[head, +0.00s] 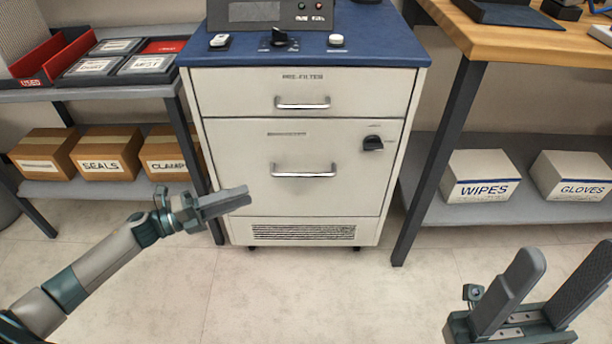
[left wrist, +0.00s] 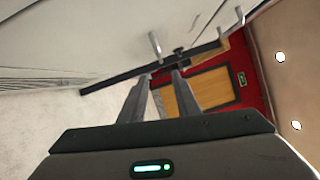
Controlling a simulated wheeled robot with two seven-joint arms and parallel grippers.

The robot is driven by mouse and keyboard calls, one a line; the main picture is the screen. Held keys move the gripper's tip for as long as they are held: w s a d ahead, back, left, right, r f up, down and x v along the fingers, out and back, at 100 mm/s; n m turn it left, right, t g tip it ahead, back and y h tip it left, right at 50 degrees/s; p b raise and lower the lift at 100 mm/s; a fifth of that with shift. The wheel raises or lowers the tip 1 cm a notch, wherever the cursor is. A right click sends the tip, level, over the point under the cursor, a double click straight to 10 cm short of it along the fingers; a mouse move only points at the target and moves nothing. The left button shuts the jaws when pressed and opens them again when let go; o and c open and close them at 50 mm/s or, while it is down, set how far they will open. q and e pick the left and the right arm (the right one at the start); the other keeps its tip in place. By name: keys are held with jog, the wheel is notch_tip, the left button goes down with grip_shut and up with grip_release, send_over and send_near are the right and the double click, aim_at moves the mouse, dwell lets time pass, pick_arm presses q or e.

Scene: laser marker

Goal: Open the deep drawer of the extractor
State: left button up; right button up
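The extractor (head: 213,160) is a pale cabinet with a blue top. Its deep drawer (head: 250,190) is the lower, larger front, flush with the cabinet, with a silver bar handle (head: 303,174). A black knob (head: 373,143) sits at its upper right. My left gripper (head: 246,197) is in front of the drawer's lower left, left of and below the handle, not touching it. Its fingers (left wrist: 160,78) are apart and empty in the left wrist view; a pale handle part (left wrist: 155,45) shows beyond them. My right gripper (head: 568,290) is open and empty at the lower right.
A shallow drawer marked PRE-FILTER (head: 240,95) is shut above. A shelf (head: 70,192) with several cardboard boxes stands left. A wooden bench (head: 540,42) with a lower shelf holding white boxes (head: 482,176) stands right. The floor (head: 340,290) in front is clear.

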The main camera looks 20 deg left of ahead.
aim_at(303, 174)
pick_arm(q)
jog(key=shift+w+d, duration=0.1)
jog(key=b+x, duration=0.2)
jog(key=x, duration=1.5)
grip_shut()
